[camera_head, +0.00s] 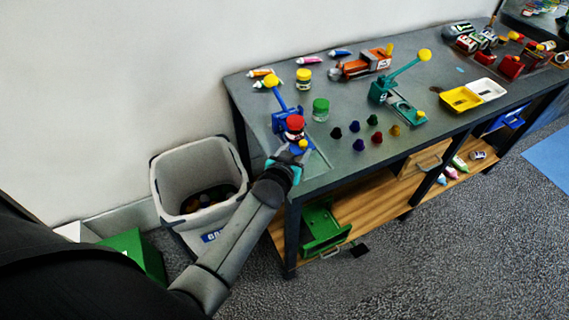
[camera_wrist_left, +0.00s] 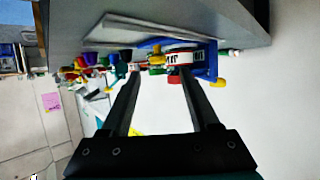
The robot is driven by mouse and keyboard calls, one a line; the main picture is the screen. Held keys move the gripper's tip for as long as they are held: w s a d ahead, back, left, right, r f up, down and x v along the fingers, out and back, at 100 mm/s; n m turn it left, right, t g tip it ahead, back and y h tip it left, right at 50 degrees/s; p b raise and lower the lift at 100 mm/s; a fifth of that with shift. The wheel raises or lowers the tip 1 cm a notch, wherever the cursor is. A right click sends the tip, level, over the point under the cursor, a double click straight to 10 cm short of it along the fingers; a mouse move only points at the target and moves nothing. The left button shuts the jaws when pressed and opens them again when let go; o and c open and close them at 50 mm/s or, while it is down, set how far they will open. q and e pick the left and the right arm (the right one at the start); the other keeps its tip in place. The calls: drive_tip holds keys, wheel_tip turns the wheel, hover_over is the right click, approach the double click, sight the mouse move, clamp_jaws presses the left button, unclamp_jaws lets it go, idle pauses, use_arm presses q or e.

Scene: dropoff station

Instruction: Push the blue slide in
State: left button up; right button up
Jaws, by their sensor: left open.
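A blue press-like fixture (camera_head: 281,98) with a lever and yellow ball stands at the left end of the grey table. Its blue slide (camera_head: 302,149) with a yellow knob is at the front of it, below a red-topped part (camera_head: 295,123), and is partly hidden by my gripper. My left gripper (camera_head: 291,156) is at the table's front left, close to the slide. In the left wrist view its two fingers (camera_wrist_left: 158,72) are apart, with blue fixture parts (camera_wrist_left: 211,62) beyond them. I cannot tell whether a finger touches the slide. My right gripper is not in view.
A green jar (camera_head: 320,109) and several small coloured pegs (camera_head: 358,128) stand right of the fixture. A teal fixture (camera_head: 384,92) stands further right. A grey bin (camera_head: 166,170) is left of the table. Bare tabletop lies in front of the pegs.

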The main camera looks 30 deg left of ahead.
use_arm(q)
drive_tip(key=p+v, duration=0.1)
drive_tip(key=v, duration=0.9)
drive_tip(key=shift+s+p, duration=0.15)
drive_tip(key=shift+p, duration=0.2)
drive_tip(key=shift+r, duration=0.1)
